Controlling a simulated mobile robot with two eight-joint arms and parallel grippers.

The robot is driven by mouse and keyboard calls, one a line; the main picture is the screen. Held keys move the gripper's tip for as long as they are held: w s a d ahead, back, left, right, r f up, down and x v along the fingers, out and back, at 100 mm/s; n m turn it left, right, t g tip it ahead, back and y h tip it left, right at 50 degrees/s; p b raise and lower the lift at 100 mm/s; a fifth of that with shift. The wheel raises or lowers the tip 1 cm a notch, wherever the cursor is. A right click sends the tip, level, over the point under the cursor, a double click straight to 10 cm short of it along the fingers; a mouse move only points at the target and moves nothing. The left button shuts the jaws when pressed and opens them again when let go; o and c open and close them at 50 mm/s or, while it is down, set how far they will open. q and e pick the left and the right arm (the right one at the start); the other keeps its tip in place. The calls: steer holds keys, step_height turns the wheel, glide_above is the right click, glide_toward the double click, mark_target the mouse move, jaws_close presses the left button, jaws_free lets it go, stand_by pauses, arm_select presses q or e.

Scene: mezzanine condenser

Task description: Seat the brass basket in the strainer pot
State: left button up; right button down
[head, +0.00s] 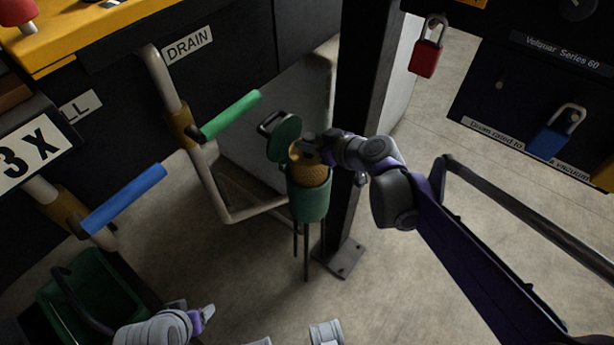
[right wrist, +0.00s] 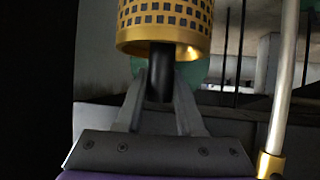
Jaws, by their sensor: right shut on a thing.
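The green strainer pot (head: 309,203) stands upright on thin dark legs beside the dark post, its green lid (head: 284,138) swung up. The perforated brass basket (head: 309,170) is at the pot's mouth; the pot hides its lower end, and I cannot tell how deep it sits. My right gripper (head: 312,148) is shut on the basket's dark stem. In the right wrist view the stem (right wrist: 161,75) is between the fingers, with the brass basket (right wrist: 165,22) beyond them. My left gripper (head: 204,316) is low in the head view, away from the pot; its fingers are unclear.
Pipes with a green-handled lever (head: 231,115) and a blue-handled lever (head: 124,200) are left of the pot. The dark post (head: 358,130) stands close on its right. A green crate (head: 92,295) is at lower left. The floor in front is mostly clear.

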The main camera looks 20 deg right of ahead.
arm_select(q)
steer(key=b+x, duration=0.1)
steer(key=x, duration=0.1)
steer(key=s+b+x, duration=0.1)
steer(key=b+x, duration=0.1)
steer(key=shift+w+f, duration=0.1)
steer(key=shift+f, duration=0.4)
arm_select(e)
step_height(320, 180, down, 11)
steer(key=shift+w+f, duration=0.1)
arm_select(q)
steer(key=shift+b, duration=0.3)
arm_select(e)
steer(key=shift+f, duration=0.1)
arm_select(q)
steer(key=shift+f, duration=0.3)
arm_select(e)
steer(key=shift+f, duration=0.5)
steer(key=c, duration=0.5)
jaws_free()
arm_select(q)
steer(key=shift+r, duration=0.1)
arm_select(e)
steer(key=shift+r, duration=0.1)
